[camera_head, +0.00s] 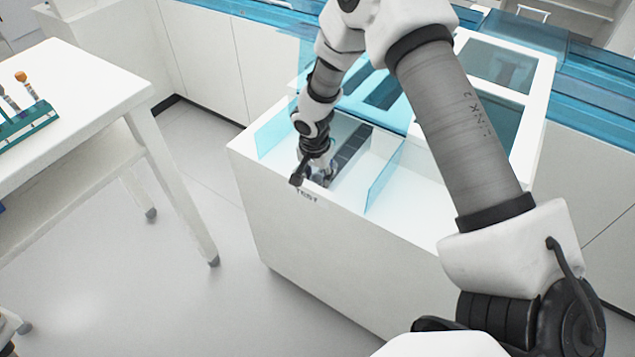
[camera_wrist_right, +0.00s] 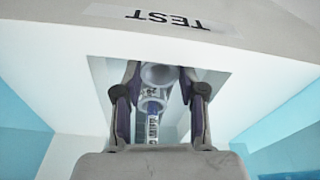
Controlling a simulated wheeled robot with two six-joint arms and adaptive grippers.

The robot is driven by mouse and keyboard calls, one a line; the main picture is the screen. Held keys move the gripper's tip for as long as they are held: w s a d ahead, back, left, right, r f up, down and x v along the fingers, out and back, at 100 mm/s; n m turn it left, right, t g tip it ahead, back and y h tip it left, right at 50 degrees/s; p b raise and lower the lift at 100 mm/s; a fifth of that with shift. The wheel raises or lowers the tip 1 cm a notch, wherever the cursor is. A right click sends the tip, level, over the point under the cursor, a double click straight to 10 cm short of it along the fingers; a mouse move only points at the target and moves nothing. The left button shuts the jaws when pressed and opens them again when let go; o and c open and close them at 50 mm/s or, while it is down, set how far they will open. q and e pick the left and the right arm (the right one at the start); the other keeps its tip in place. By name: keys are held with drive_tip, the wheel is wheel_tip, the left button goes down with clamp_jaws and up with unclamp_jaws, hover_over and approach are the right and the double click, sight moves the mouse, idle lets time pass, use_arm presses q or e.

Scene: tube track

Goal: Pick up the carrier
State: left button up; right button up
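The carrier (camera_wrist_right: 160,75) shows in the right wrist view as a small round, pale holder with a clear, labelled tube (camera_wrist_right: 152,121) in it. It sits between the two fingers of my right gripper (camera_wrist_right: 160,85). The fingers, with purple inner pads, stand close on both sides of it; I cannot tell if they touch it. In the head view my right gripper (camera_head: 320,176) points down into the near end of the dark track slot, by the TEST label (camera_head: 307,195), and mostly hides the carrier.
The white machine (camera_head: 300,255) has upright blue clear panels (camera_head: 384,180) on both sides of the slot. A white table (camera_head: 75,85) at the left bears a teal rack (camera_head: 28,122) with several tubes. Open floor lies between table and machine.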

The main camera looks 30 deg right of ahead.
wheel_tip(320, 180, up, 17)
drive_tip(key=p, duration=0.5)
idle(0.4)
